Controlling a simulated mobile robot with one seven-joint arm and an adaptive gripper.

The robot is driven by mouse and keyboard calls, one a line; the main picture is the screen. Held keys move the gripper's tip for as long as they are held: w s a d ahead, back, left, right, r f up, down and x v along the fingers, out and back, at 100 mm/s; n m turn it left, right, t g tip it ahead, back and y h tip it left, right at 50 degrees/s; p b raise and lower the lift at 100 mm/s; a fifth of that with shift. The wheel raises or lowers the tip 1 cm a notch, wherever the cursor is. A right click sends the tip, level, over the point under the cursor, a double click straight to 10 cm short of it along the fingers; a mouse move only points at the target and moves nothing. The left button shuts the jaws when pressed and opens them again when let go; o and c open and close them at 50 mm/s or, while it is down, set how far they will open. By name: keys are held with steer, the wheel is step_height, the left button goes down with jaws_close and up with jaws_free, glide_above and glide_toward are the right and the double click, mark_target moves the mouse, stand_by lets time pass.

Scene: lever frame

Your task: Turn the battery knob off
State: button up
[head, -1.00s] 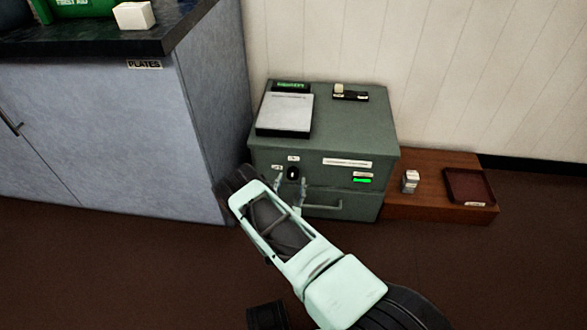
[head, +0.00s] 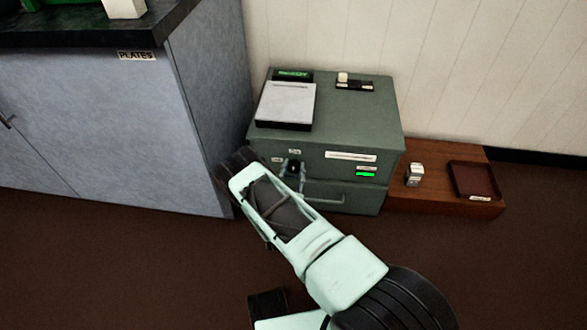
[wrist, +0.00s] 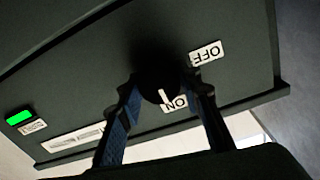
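The battery knob (wrist: 158,72) is round and black, on the front of a grey-green cabinet (head: 340,128). Its white pointer mark points at the ON label (wrist: 175,104). The OFF label (wrist: 207,53) sits to the upper right of the knob in the wrist view, where the lettering is upside down. My gripper (wrist: 170,98) is open, with one finger on each side of the knob. Whether either finger touches it I cannot tell. In the head view, the knob (head: 294,167) shows between the fingertips, and my arm covers the cabinet's lower left.
A green light (head: 365,174) glows on the cabinet front, above a drawer handle (head: 325,200). A grey-blue cupboard (head: 90,125) stands close on the left. A low wooden platform (head: 445,201) with a small box and a dark red tray (head: 474,180) is on the right.

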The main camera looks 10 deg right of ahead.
steer(key=c, duration=0.4)
steer(key=n, duration=1.4)
steer(key=shift+n, duration=2.1)
